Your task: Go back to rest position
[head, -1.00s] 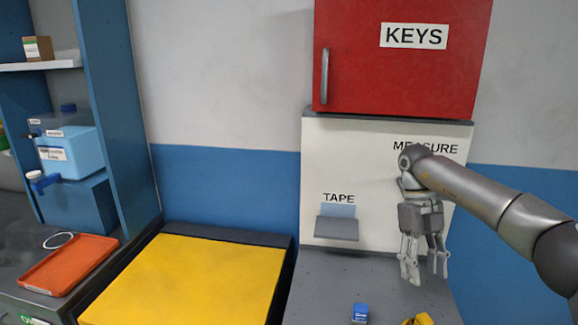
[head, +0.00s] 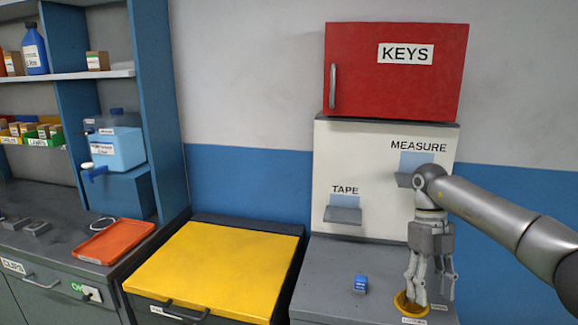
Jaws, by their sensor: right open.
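My right gripper (head: 432,290) hangs fingers down over the grey counter at the right of the head view. Its fingers are apart, with nothing seen held between them. A yellow round object (head: 401,304) lies on the counter right by the left fingertip and is partly covered by it; I cannot tell if they touch. A small blue item (head: 360,284) stands on the counter to the left of the gripper. My left gripper is out of view.
A red KEYS cabinet (head: 395,88) is above a white panel (head: 345,150) with a TAPE ledge (head: 342,214) and a MEASURE ledge (head: 404,180). A yellow-topped cabinet (head: 215,265) and an orange tray (head: 117,240) are at left. The yellow top is bare.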

